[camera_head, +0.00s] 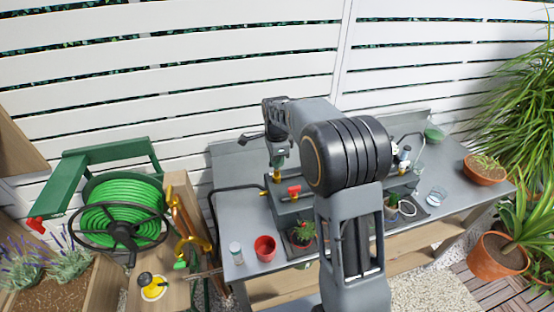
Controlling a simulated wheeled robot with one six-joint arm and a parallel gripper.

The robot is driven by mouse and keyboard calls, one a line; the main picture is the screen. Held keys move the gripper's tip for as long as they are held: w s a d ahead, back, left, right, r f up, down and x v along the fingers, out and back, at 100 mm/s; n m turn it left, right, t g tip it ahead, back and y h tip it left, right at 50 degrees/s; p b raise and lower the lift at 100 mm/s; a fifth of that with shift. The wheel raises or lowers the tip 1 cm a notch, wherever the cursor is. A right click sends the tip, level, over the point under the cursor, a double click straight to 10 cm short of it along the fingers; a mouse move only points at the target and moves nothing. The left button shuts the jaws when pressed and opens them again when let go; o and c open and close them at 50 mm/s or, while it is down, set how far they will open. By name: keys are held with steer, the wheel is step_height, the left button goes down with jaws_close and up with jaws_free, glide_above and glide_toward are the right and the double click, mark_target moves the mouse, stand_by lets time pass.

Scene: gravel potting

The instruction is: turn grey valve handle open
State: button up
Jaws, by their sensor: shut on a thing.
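My gripper (277,161) points down over the back left of the grey manifold box on the bench. It is shut at the top of a small brass valve (277,178). The grey valve handle is mostly hidden between the jaws, so its angle cannot be told. A red valve handle (294,189) sits just to the right and nearer, apart from my gripper. My arm hides the middle of the box.
The grey bench (232,205) holds a red cup (265,248), a small white bottle (236,252), a potted plant (303,234), a glass (436,196) and a terracotta bowl (484,169). A green hose reel (122,210) stands left. A slatted white fence (180,60) closes the back.

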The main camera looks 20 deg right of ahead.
jaws_close()
steer(key=shift+n, duration=0.3)
steer(key=n, duration=0.3)
steer(key=shift+n, duration=0.4)
steer(key=n+p, duration=0.1)
steer(key=n, duration=0.3)
steer(key=shift+n, duration=0.3)
steer(key=n, duration=0.4)
steer(key=shift+n, duration=2.4)
